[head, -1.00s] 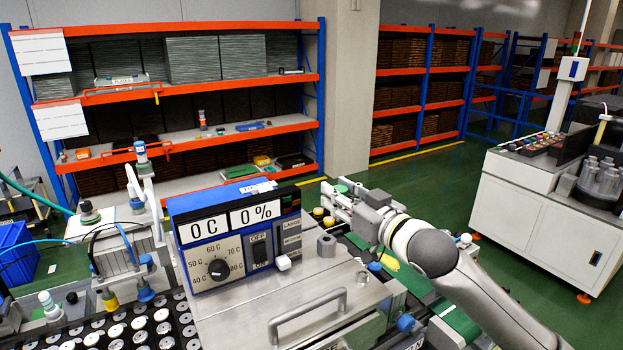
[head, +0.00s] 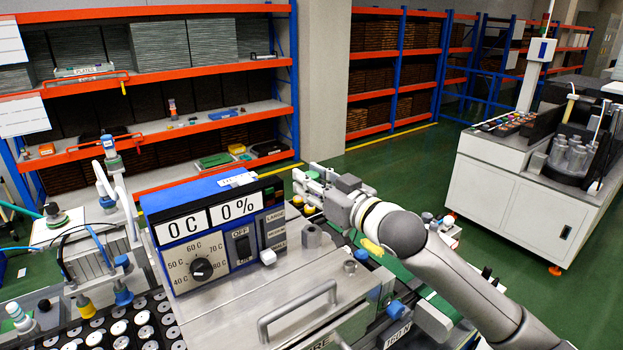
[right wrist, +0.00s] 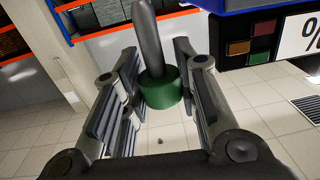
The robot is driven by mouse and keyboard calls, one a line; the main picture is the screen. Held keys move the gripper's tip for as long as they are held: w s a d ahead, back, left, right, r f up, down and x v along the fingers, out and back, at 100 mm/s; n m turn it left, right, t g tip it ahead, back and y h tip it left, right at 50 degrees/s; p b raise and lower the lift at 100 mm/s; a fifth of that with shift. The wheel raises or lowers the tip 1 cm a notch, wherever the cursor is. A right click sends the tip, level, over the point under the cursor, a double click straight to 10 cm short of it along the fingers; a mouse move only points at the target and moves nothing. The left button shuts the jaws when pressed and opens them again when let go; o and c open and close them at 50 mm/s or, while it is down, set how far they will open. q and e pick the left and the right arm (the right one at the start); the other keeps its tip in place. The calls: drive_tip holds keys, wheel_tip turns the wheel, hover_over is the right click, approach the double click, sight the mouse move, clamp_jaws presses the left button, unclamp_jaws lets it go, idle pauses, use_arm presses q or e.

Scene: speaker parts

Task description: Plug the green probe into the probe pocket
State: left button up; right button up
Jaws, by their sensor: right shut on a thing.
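My right gripper (head: 312,186) is held beside the right end of the blue control box, above the floor side of the machine. In the right wrist view, the gripper (right wrist: 158,88) is around the green collar of the green probe (right wrist: 163,91), between its two fingers. The probe's grey rod points up in that picture. I cannot make out the probe pocket with certainty. My left gripper is not in view.
The blue control box (head: 180,228) reads 0 C and 0%. It stands on a metal lid with a bar handle (head: 297,310) and a grey round fitting (head: 311,236). Shelves stand behind.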

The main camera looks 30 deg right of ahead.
sight(312, 206)
wheel_tip(312, 206, down, 3)
drive_tip(key=shift+b, duration=0.85)
drive_tip(key=shift+f+b, duration=0.4)
drive_tip(key=shift+f, duration=0.3)
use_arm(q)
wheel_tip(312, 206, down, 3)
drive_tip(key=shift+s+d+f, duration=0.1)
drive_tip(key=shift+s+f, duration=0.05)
use_arm(e)
drive_tip(key=shift+f, duration=0.25)
use_arm(q)
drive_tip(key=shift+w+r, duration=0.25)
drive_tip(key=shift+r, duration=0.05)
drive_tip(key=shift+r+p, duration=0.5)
drive_tip(key=shift+p, duration=0.1)
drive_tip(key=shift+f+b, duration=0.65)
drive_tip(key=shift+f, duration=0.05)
use_arm(e)
drive_tip(key=shift+f, duration=1.05)
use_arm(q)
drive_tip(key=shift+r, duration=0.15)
use_arm(e)
drive_tip(key=shift+r, duration=0.1)
use_arm(q)
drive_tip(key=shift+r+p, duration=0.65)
drive_tip(key=shift+p, duration=0.15)
use_arm(e)
drive_tip(key=shift+r, duration=0.55)
